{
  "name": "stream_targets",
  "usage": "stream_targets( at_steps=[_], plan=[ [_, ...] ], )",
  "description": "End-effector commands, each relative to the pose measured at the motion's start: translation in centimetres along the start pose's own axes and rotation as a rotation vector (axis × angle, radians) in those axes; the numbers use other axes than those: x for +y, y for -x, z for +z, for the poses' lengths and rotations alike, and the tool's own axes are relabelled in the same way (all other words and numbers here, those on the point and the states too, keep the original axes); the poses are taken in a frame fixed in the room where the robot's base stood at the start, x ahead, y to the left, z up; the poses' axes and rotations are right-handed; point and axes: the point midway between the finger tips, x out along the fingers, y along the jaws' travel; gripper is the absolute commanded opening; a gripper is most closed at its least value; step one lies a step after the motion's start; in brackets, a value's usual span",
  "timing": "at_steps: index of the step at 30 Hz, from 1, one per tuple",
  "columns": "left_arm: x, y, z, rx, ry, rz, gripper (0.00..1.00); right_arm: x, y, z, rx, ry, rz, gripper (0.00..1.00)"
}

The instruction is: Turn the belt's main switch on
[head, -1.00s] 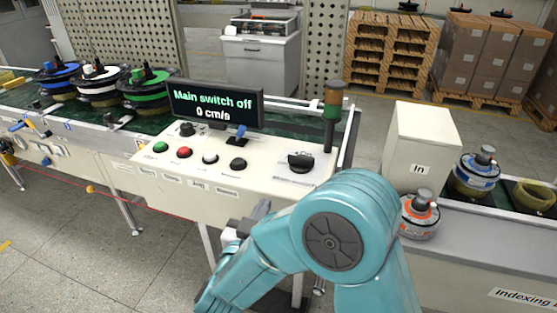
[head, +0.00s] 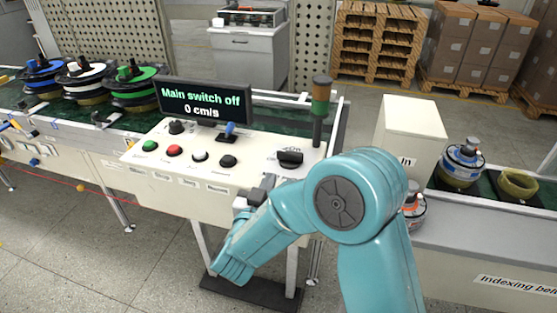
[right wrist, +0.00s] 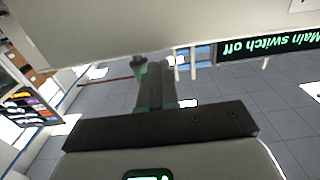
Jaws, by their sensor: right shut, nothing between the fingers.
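The main switch is a black rotary knob (head: 290,158) at the right end of the beige control panel (head: 262,142). The display (head: 203,102) above the panel reads "Main switch off" and "0 cm/s". My right gripper (head: 268,182) is at the panel's front edge, below and left of the knob and apart from it. It is shut and empty. In the right wrist view, its dark fingers (right wrist: 155,88) point up the picture toward the beige panel, and the display (right wrist: 268,48) appears upside down; the knob cannot be made out there. My left gripper is not in view.
Green, red, white and black buttons (head: 228,161) line the panel left of the knob. A signal post (head: 320,105) stands behind the knob. The "In" box (head: 410,130) and an orange-and-white motor (head: 415,212) are to the right, partly near my forearm.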

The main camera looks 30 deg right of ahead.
Motion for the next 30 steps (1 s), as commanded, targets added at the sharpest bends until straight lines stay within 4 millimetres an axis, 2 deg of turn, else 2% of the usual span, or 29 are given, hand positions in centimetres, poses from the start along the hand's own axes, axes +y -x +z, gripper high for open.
stream_targets(
  at_steps=[1, 6, 12, 17, 26, 30],
  plan=[
    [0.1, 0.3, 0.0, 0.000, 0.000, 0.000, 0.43, 0.1, -1.2, -0.1, 0.000, -0.001, 0.005, 0.00],
    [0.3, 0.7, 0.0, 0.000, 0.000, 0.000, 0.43, 0.1, -4.7, -0.1, 0.000, 0.000, 0.003, 0.00],
    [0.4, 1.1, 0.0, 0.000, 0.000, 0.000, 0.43, 0.0, -7.3, -0.1, 0.000, 0.001, 0.000, 0.00],
    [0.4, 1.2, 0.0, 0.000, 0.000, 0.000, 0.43, 0.0, -8.2, 0.0, 0.000, 0.001, -0.002, 0.00],
    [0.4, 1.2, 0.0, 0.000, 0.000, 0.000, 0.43, -0.1, -8.2, 0.0, 0.000, 0.000, -0.002, 0.00],
    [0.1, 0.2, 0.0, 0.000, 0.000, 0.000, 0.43, -0.5, -8.5, 0.4, 0.002, -0.003, -0.001, 0.00]
  ],
)
